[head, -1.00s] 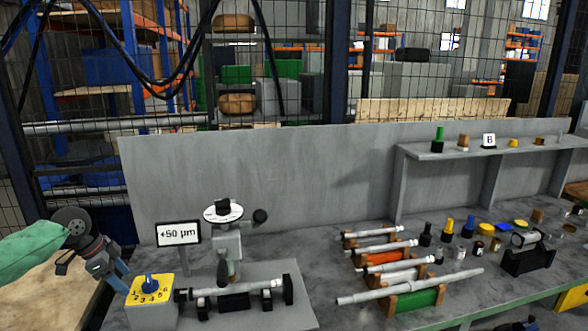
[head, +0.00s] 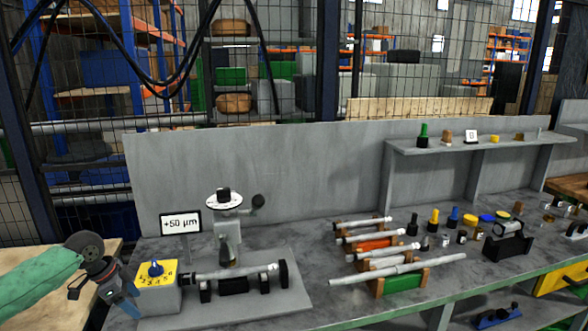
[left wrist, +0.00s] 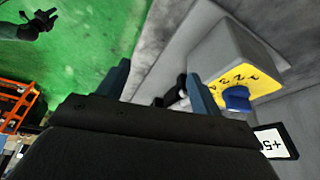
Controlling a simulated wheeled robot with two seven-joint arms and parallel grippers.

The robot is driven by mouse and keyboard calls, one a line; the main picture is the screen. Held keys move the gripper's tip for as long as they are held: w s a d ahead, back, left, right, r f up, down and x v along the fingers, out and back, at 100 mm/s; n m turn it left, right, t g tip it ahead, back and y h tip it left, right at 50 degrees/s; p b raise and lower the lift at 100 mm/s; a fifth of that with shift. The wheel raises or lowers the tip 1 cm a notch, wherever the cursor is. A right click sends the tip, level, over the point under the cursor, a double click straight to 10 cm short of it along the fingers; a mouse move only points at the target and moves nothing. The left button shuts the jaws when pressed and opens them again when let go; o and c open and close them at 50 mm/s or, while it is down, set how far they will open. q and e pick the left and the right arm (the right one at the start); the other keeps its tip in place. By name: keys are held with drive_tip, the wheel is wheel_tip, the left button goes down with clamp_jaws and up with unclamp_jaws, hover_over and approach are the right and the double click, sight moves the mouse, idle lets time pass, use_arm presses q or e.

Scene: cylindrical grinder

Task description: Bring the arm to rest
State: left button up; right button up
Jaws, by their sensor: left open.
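My left gripper (head: 130,301) is at the lower left of the head view, just left of the yellow-faced dial box (head: 157,289). Its two blue fingers are apart with nothing between them; they also show in the left wrist view (left wrist: 158,85). The dial box (left wrist: 262,78) with its blue knob (left wrist: 236,98) lies to the right of the fingers there, apart from them. My left arm's green sleeve (head: 38,283) comes in from the left edge. My right gripper does not show in the head view.
A measuring stand holding a grey shaft (head: 225,273) and a "+50 µm" sign (head: 180,223) stand right of the dial box. Several shafts on a rack (head: 385,283) lie mid-bench. A grey back panel (head: 260,180) closes off the rear. Green floor (left wrist: 90,40) shows beside the bench.

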use_arm(q)
drive_tip(key=s+d+f+n, duration=0.1)
drive_tip(key=s+d+f, duration=0.6)
drive_tip(key=d+f, duration=0.3)
drive_tip(key=s+d+f+n, duration=0.1)
drive_tip(key=s+d+f, duration=0.7)
drive_tip(key=d, duration=0.3)
drive_tip(key=s+f+n+t+y, duration=0.3)
drive_tip(key=s+n, duration=0.6)
drive_tip(key=s, duration=1.1)
drive_tip(key=s+d+f+g, duration=0.2)
drive_tip(key=f, duration=1.7)
drive_tip(key=s+d+f+g, duration=0.1)
drive_tip(key=s+f, duration=0.2)
drive_tip(key=f, duration=1.6)
drive_tip(key=shift+s+d+g, duration=0.15)
drive_tip(key=shift+d+g, duration=0.25)
